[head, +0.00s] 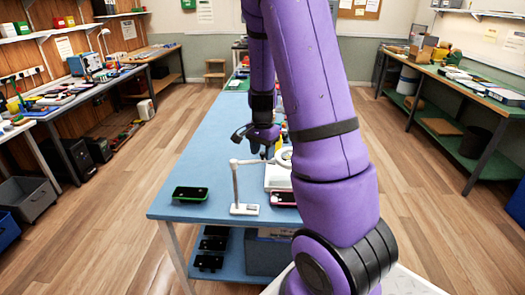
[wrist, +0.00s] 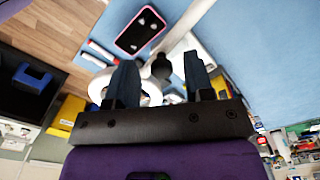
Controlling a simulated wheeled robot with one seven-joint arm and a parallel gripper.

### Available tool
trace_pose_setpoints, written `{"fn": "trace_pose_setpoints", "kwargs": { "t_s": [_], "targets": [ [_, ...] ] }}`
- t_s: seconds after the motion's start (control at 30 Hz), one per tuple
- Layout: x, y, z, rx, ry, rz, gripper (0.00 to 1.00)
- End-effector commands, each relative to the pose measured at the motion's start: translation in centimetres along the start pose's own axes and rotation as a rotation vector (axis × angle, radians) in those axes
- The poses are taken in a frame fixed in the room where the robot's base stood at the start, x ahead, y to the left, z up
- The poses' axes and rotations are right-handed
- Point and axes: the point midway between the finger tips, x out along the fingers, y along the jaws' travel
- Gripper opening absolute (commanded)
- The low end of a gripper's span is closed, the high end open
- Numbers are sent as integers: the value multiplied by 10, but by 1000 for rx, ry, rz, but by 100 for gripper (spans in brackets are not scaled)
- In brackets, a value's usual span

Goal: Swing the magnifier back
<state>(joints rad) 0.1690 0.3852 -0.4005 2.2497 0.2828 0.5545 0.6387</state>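The white magnifier stands on the blue table, with its base (head: 244,209) and upright post (head: 236,186) near the front edge. Its arm reaches right to a ring-shaped lens head (head: 285,157), partly hidden by my arm. In the wrist view the white ring (wrist: 98,88) shows behind the fingers. A black knob (wrist: 161,67) shows between the fingertips, with gaps on both sides. My gripper (head: 265,152) points down near the magnifier's arm. In the wrist view my gripper (wrist: 160,68) is open; I cannot tell whether it touches the magnifier.
A pink-rimmed phone (head: 283,199) lies right of the magnifier base, partly behind my arm. A green-rimmed phone (head: 190,193) lies at the table's front left. The blue table (head: 205,160) is clear at left. Dark phones (head: 210,244) sit on the shelf below.

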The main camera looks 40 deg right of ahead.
Motion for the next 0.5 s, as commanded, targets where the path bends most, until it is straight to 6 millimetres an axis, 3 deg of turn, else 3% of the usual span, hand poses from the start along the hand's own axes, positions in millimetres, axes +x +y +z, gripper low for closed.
{"fn": "trace_pose_setpoints", "kwargs": {
  "t_s": [0.27,0.5],
  "targets": [
    [-3,-1,0,-1,2,-2,48],
    [-37,-2,0,-2,3,-7,48]
  ]
}}
